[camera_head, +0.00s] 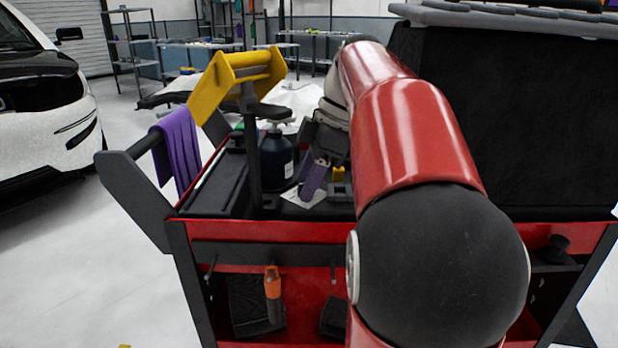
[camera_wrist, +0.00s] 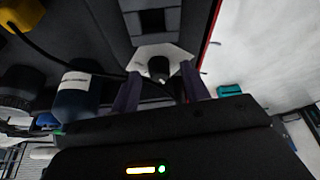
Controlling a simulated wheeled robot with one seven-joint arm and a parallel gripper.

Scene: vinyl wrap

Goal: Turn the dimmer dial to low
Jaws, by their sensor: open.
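In the wrist view, a small black knob (camera_wrist: 158,68), which looks like the dimmer dial, stands on a pale angular plate (camera_wrist: 178,54). My gripper (camera_wrist: 161,88) is open, with its purple fingers spread to the left and right of the knob. Whether either finger touches the knob cannot be told. In the head view, my gripper (camera_head: 314,178) is low over the cart top, beside the pale plate (camera_head: 300,197). The knob itself is not clear there, and the dial's setting cannot be read.
A yellow lamp head (camera_head: 232,82) on a dark post stands left of my gripper. A dark bottle (camera_head: 276,158) is close by; it also shows in the wrist view (camera_wrist: 78,97). A purple cloth (camera_head: 178,148) hangs on the handle of the red cart (camera_head: 260,230). A white car (camera_head: 45,130) stands left.

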